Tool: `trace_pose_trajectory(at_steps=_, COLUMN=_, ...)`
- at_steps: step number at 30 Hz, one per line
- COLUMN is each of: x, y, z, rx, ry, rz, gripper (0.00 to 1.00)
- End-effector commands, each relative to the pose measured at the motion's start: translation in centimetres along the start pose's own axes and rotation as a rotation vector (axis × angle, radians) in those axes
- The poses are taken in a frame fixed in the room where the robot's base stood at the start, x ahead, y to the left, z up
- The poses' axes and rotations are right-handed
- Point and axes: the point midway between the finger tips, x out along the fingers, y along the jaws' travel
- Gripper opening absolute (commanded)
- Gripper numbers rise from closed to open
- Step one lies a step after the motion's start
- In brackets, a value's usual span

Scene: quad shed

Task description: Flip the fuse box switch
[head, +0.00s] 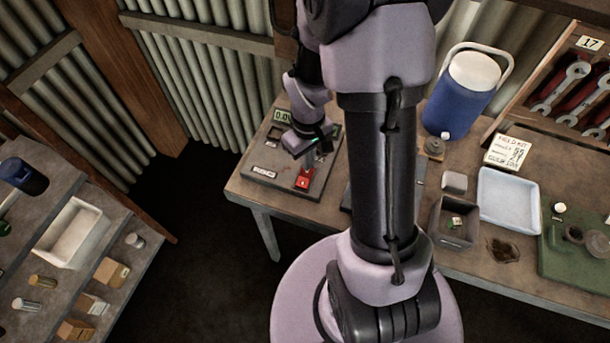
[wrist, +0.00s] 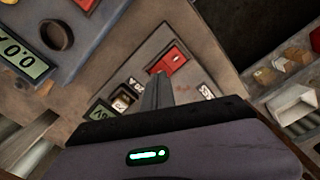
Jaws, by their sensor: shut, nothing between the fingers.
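A grey panel (head: 318,181) lies on the left end of the workbench, with a red switch-like part (head: 303,180) at its front right. The red part also shows in the wrist view (wrist: 168,60), just beyond my fingertips; I cannot tell which way it is set. My gripper (head: 306,143) hangs over the panel, fingers together and empty. In the wrist view, its closed fingers (wrist: 157,94) point toward the red part; contact cannot be told. A small green display (wrist: 103,113) and a pale label (wrist: 208,92) are on the same panel.
A second panel with a 0.0 display (wrist: 22,62) and a round knob (wrist: 57,34) is close by in the wrist view. A blue cooler (head: 458,105), white tray (head: 508,200) and dark box (head: 455,225) stand right of my arm. Shelves (head: 135,265) are left; the floor between is clear.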

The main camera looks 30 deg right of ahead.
Motion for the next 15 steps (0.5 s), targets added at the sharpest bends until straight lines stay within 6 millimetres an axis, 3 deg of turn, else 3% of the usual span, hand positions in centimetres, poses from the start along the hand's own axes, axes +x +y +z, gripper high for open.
trace_pose_trajectory(at_steps=15, x=0.35, y=0.00, z=0.00, rx=0.000, ry=0.000, rz=0.000, gripper=0.00)
